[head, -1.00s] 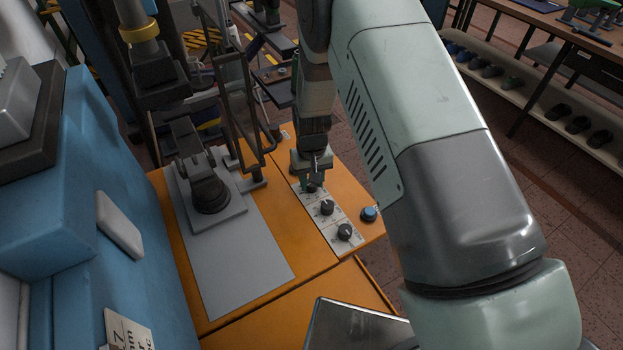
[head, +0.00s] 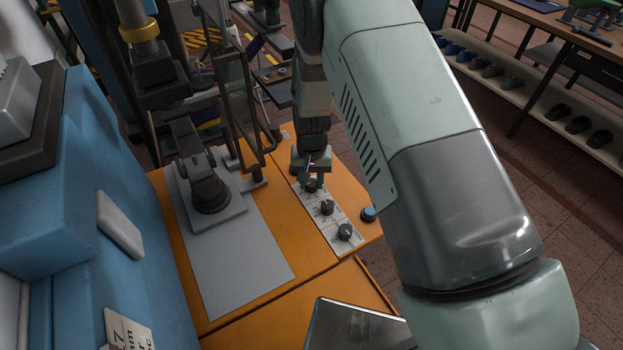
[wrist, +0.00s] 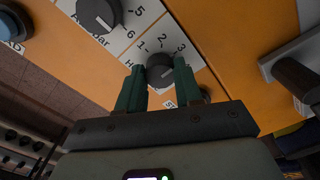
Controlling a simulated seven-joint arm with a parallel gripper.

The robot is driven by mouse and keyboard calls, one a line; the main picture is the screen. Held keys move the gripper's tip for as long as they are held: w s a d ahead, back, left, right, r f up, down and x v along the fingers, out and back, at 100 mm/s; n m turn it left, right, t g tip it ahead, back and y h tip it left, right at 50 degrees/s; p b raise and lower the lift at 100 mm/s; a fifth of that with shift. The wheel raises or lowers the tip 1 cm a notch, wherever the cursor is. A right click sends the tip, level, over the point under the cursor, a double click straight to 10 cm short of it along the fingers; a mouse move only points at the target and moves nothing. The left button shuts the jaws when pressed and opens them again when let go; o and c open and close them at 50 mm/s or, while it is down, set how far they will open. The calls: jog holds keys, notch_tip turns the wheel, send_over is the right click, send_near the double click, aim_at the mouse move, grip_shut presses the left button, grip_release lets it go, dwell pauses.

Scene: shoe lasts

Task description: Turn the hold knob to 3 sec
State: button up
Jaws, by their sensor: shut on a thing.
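The hold knob (wrist: 161,66) is a dark round knob on a white label strip, with 1, 2 and 3 printed around it and a partly covered word starting with H. My gripper (wrist: 159,82) has its two green fingertips on either side of this knob, shut on it. I cannot make out clearly which number the knob points to. In the head view the hold knob (head: 311,186) is the farthest of three on the strip, and my gripper (head: 313,176) comes down on it from above.
A middle knob (head: 327,208) and a near knob (head: 344,232) stand on the same strip. A blue button (head: 368,214) is to their right. A grey plate (head: 235,265) with a dark fixture (head: 208,192) lies to the left on the orange table. A metal frame stands behind.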

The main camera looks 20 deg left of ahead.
jog(key=o, duration=1)
jog(key=shift+o, duration=0.2)
jog(key=shift+r, duration=0.1)
notch_tip(320, 180, up, 11)
jog(key=shift+f, duration=0.2)
notch_tip(320, 180, up, 12)
jog(key=t, duration=0.1)
send_over(312, 183)
jog(key=d, duration=0.6)
jog(key=s+d+r+m+t+y, duration=0.1)
jog(key=s+d+r, duration=0.1)
jog(key=d+r, duration=0.3)
jog(key=s+d+r, duration=0.2)
jog(key=s+r, duration=0.1)
jog(key=r, duration=0.3)
jog(key=s+d+r+t, duration=0.1)
jog(key=s+d+r, duration=0.2)
jog(key=s, duration=0.3)
jog(key=s+d+r+m+t, duration=0.1)
jog(key=s+d+r, duration=0.2)
jog(key=s+d, duration=0.2)
jog(key=s+d+r+t+h, duration=0.1)
jog(key=s+d+r, duration=0.2)
jog(key=s, duration=0.4)
jog(key=shift+s+d+m+t, duration=0.15)
jog(key=shift+d+m+t, duration=0.15)
jog(key=shift+d, duration=0.4)
